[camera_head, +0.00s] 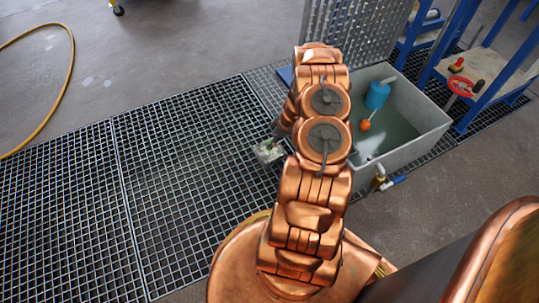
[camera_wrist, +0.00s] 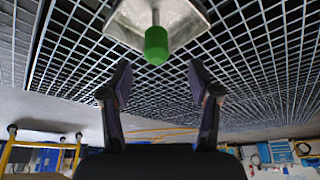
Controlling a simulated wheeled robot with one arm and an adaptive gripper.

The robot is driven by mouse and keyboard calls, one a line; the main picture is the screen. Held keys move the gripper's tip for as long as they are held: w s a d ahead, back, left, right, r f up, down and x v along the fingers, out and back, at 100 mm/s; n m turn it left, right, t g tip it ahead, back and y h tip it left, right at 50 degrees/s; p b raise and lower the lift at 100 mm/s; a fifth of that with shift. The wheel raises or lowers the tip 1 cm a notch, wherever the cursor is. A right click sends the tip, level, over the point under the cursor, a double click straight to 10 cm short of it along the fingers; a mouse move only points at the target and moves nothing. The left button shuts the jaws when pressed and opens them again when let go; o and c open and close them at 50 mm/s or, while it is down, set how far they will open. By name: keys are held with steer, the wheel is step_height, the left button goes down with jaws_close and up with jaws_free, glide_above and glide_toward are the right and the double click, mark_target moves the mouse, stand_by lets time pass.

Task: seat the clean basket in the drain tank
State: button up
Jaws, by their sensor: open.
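A small pale metal basket (camera_head: 268,151) sits on the floor grating, left of my arm in the head view. In the wrist view the basket (camera_wrist: 185,14) shows at the top edge, partly cut off, with an upright rod ending in a green knob (camera_wrist: 156,45). My gripper (camera_wrist: 158,72) is open and empty. The knob appears just ahead of the gap between its fingertips; I see no contact. In the head view my gripper (camera_head: 277,135) is small and close to the basket. The grey drain tank (camera_head: 425,143) stands right of my arm, which hides its left part.
A blue cylinder (camera_head: 377,95) and an orange float (camera_head: 365,125) are inside the tank, over greenish liquid. A perforated panel (camera_head: 352,35) stands behind it. The grating (camera_head: 180,150) to the left is clear.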

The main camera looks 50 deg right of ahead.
mark_target(269, 151)
steer(key=b+x, duration=0.2)
steer(key=x, duration=0.3)
steer(key=shift+w+d+f, duration=0.1)
steer(key=shift+f, duration=0.05)
jaws_close()
stand_by(0.4)
